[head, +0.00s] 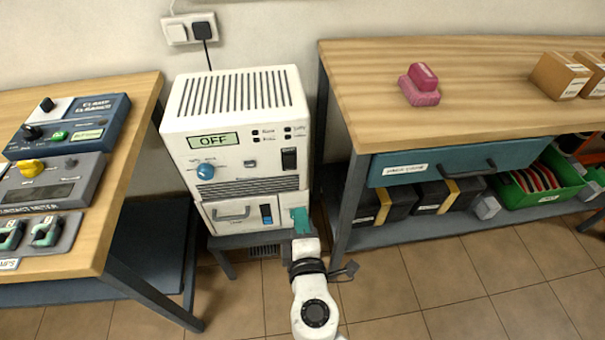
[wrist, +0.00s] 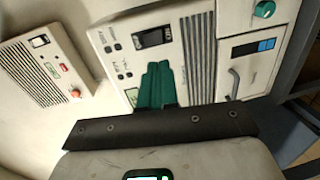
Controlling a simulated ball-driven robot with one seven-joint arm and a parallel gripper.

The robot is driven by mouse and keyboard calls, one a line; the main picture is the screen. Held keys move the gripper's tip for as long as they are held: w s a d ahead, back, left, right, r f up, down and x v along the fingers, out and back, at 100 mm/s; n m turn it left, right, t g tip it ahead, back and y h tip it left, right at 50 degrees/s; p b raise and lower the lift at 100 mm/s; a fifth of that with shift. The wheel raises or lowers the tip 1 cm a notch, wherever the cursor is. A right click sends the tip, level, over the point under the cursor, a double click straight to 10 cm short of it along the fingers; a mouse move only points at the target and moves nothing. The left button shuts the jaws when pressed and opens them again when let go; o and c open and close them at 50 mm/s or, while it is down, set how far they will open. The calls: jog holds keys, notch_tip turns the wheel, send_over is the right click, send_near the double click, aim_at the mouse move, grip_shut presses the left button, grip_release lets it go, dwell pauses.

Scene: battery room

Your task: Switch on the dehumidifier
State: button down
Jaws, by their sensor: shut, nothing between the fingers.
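The dehumidifier (head: 237,110) is a white box on a low stand between two benches. Its green display (head: 213,141) reads OFF. The front carries a blue knob (head: 206,171) at left, a black switch (head: 289,159) at right and a lower panel with a handle (head: 233,213) and a blue switch (head: 266,214). My gripper (head: 299,220) is shut and empty, in front of the lower right of the box. In the wrist view its teal fingers (wrist: 155,85) cover part of the front; the black switch (wrist: 153,37) shows beside them. Contact cannot be told.
The left bench (head: 75,240) holds several control boxes. The right bench (head: 470,105) carries a pink block (head: 422,85) and brown boxes (head: 560,75); a blue drawer (head: 445,165) is below. A white panel with a red button (wrist: 48,70) shows in the wrist view. Tiled floor is open at lower right.

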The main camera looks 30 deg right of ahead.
aim_at(290, 168)
jog(key=shift+w+a+n, duration=0.15)
jog(key=shift+a+n, duration=0.15)
jog(key=x, duration=1.3)
jog(key=shift+w, duration=0.6)
jog(key=shift+f+b, duration=0.15)
jog(key=shift+b, duration=0.4)
